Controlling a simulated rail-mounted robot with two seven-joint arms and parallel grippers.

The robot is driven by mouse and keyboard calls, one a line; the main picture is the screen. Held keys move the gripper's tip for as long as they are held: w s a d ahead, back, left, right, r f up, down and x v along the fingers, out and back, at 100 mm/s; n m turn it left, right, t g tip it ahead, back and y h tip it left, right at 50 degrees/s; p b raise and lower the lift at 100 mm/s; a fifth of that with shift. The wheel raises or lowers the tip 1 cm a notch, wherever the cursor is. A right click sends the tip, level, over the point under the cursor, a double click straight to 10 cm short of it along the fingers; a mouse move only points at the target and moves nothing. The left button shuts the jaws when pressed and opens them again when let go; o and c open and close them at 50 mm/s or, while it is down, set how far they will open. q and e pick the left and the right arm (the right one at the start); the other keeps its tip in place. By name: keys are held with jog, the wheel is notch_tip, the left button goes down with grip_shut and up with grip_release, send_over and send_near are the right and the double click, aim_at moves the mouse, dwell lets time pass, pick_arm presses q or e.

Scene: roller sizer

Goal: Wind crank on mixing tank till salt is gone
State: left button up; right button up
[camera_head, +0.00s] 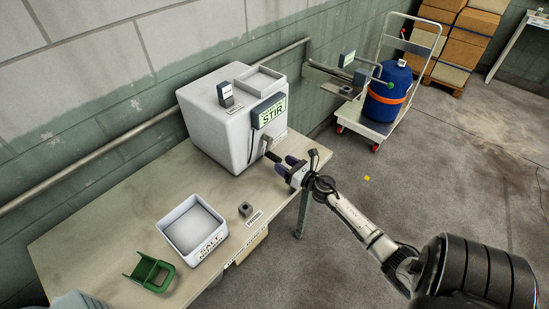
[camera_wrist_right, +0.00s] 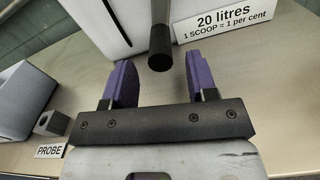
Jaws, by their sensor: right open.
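The white mixing tank (camera_head: 212,130) stands on the bench, with a STIR sign (camera_head: 269,112) on its front edge. Its crank (camera_head: 266,143) sticks out from the front and ends in a dark grip (camera_head: 273,157). My right gripper (camera_head: 283,164) is just in front of this grip, with its purple fingers open. In the right wrist view the crank's dark grip (camera_wrist_right: 160,48) hangs at the gap between the fingertips (camera_wrist_right: 159,72), and nothing is clamped. The tank's inside is not visible, so I cannot tell about salt in it. My left gripper is not in view.
On the bench (camera_head: 105,237) are a white open box labelled SALT (camera_head: 211,246), a green scoop (camera_head: 150,272) and a small grey PROBE block (camera_head: 245,209). A trolley with a blue drum (camera_head: 384,95) stands behind. The floor at right is mostly clear.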

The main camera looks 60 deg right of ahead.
jog(key=shift+w+d, duration=0.2)
jog(key=shift+w, duration=1.1)
jog(key=shift+w+d, duration=0.2)
jog(key=shift+w, duration=1.05)
jog(key=c, duration=0.9)
